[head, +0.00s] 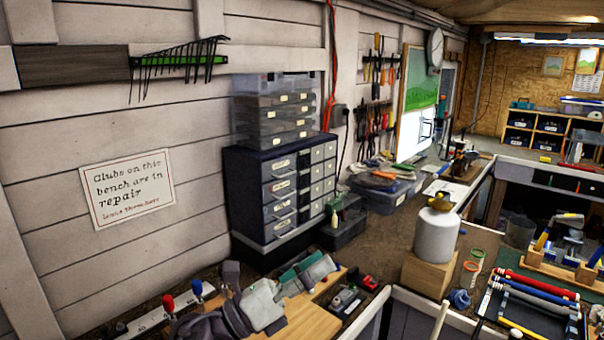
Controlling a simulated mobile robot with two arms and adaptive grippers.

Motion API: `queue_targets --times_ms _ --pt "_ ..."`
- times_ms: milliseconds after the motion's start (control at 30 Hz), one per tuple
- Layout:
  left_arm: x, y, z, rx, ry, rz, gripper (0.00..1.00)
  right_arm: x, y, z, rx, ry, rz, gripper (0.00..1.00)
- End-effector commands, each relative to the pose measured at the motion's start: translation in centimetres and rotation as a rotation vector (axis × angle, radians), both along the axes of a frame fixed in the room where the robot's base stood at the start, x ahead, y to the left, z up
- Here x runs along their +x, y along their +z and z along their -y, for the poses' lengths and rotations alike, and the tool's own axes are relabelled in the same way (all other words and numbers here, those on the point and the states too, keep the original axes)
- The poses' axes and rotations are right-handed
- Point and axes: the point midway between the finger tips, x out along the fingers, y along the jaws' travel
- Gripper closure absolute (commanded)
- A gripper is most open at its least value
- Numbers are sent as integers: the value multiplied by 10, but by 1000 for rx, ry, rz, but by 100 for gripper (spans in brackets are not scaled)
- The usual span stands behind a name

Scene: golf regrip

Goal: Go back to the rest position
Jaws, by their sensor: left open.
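My left gripper (237,295), dark grey, shows low at the bottom edge, left of the middle, over the workbench. It is open, and I see nothing held between its fingers. It overlaps a grey vise-like device (305,272) with green parts on a light wooden board (305,314), so I cannot tell whether they touch. My right gripper is not in view.
A dark drawer cabinet (248,200) stands against the wall behind the gripper. Red and blue clamp handles (197,288) are to its left. A white canister (436,236) on a wooden block and a tray with several grips (530,310) are right.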

Motion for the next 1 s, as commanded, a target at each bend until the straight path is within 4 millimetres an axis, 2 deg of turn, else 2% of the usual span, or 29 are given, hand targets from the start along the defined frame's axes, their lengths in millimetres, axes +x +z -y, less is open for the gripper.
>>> queue_targets --times_ms 67,167,267,300,367,400,467,500,600,700,800,1000 --pt "11 -8 -30 -240 96 -259 44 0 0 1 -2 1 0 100" --pt "25 -38 -76 -525 226 -587 44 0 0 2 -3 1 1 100" --pt "24 -92 -125 -799 369 -917 44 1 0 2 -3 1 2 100" --pt "18 -117 -142 -901 428 -1041 44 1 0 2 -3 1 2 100" --pt "5 -155 -164 -1040 519 -1213 44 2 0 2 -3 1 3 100" --pt "-8 -180 -176 -1126 579 -1322 44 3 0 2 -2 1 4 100" --pt "-32 -217 -192 -1248 675 -1475 44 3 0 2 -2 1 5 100" --pt "-50 -239 -200 -1322 739 -1568 44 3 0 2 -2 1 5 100" --pt "-98 -283 -214 -1476 893 -1762 44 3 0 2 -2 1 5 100" --pt "-140 -311 -221 -1582 1023 -1898 44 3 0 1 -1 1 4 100" --pt "-175 -328 -224 -1655 1132 -1994 44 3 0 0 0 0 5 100" --pt "-237 -349 -226 -1763 1334 -2141 44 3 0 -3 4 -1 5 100"
